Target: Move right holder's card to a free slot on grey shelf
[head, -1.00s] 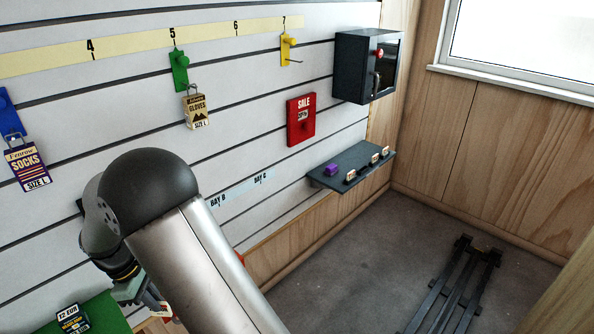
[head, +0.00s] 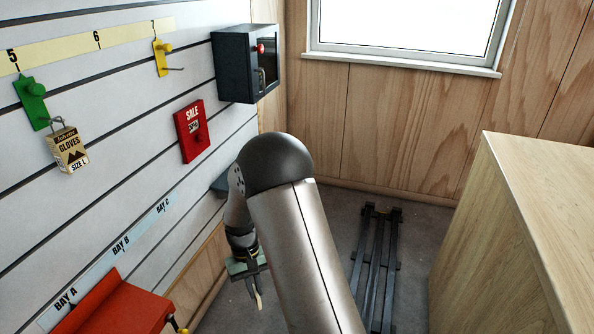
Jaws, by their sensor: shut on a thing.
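My gripper (head: 253,281) hangs below my arm in the middle of the head view, in front of the slatted wall and above the floor. It is shut on a small pale thing, taken as the card, seen nearly edge-on; its print cannot be read. The grey shelf (head: 220,187) shows only as a dark corner left of my arm. My arm hides the rest of it, with its slots and anything on it. My gripper is nearer the camera and lower in the picture than this corner. The right holder cannot be made out.
A red shelf (head: 118,308) juts out at lower left under BAY A. A red SALE sign (head: 191,132) and a dark cabinet (head: 246,64) are on the wall. A wooden counter (head: 520,230) stands right; a black rack (head: 376,265) lies on the floor.

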